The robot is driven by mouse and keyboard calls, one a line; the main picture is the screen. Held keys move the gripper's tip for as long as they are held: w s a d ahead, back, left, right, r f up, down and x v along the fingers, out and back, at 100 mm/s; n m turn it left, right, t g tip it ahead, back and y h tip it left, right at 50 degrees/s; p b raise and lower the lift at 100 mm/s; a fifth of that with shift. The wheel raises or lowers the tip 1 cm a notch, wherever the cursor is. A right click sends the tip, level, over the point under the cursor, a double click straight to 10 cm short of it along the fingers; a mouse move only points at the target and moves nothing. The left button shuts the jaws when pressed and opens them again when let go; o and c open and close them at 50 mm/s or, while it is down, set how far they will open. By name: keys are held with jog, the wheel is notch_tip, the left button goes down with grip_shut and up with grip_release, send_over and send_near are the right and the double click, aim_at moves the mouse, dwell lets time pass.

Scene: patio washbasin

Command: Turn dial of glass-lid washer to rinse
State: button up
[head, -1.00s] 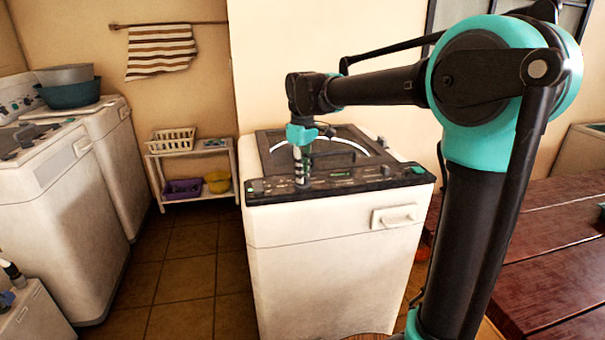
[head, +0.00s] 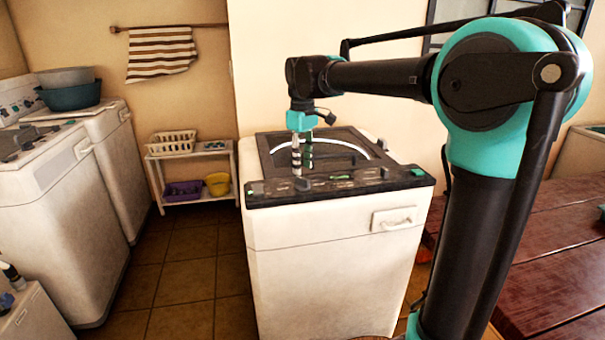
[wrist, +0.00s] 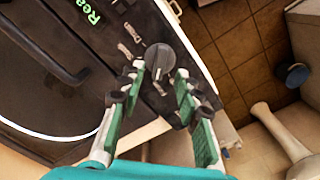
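The glass-lid washer (head: 330,265) stands in the middle of the head view, with a dark control panel (head: 350,183) along the front of its top. Its round grey dial (wrist: 160,60) shows in the wrist view on the dark panel, with small switches beside it. My gripper (head: 302,172) is over the left part of the panel, pointing down. In the wrist view my gripper (wrist: 161,72) is open and empty, its two green-padded fingers apart. The dial appears just beyond and between the fingertips; contact cannot be told. The dial's setting is not readable.
A green display text (wrist: 86,12) is partly cut off. The dark lid (head: 335,147) is shut behind the panel. Other white washers (head: 60,200) stand at left, a low shelf (head: 190,170) behind, and a red-brown wooden table (head: 555,240) at right. Tiled floor lies open at left.

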aim_at(303, 178)
notch_tip(303, 178, up, 8)
jog(key=shift+f, duration=0.15)
dwell(0.4)
